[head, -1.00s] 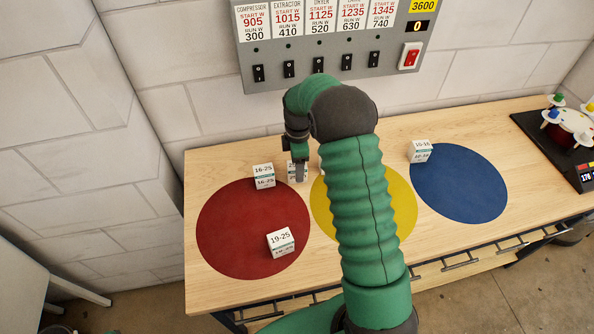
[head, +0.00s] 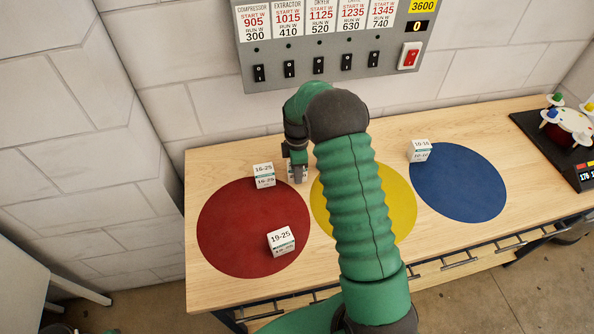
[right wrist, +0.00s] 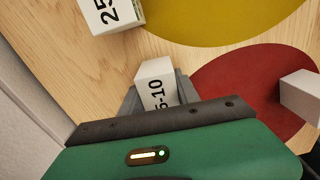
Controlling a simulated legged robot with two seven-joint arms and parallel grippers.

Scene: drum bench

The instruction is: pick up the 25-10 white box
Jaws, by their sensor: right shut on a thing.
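The white box with 25-10 sits between the fingers of my right gripper (head: 298,173), beside the upper right of the red disc. In the right wrist view the box (right wrist: 157,85) shows a label ending in 5-10; the rest is hidden by the gripper. My right gripper (right wrist: 158,95) is shut on it. I cannot tell whether the box is clear of the table. My left gripper is not in view.
A 16-25 box (head: 264,175) stands close left of the gripper. A 19-25 box (head: 281,241) is on the red disc (head: 230,230), a 10-16 box (head: 420,150) by the blue disc (head: 465,185). Another box (right wrist: 108,14) shows in the wrist view. The switch panel (head: 330,70) is behind.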

